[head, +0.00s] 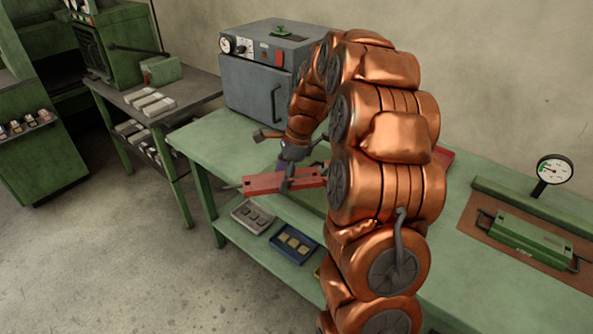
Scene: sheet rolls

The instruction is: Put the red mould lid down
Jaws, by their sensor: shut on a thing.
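The red mould lid (262,183) is a flat red slab with a thin grey handle sticking out at its left end. My gripper (288,182) is shut on it and holds it by the green bench's front edge. I cannot tell whether the lid touches the bench. Another red piece (443,156) shows partly behind my arm on the bench.
The green bench (215,135) carries a grey oven (258,85) at the back. A green mould (530,236) on a brown board and a dial gauge (554,170) are at right. Below, a shelf holds a grey tray (240,223) and a blue tray (283,252). Bare bench lies left of the lid.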

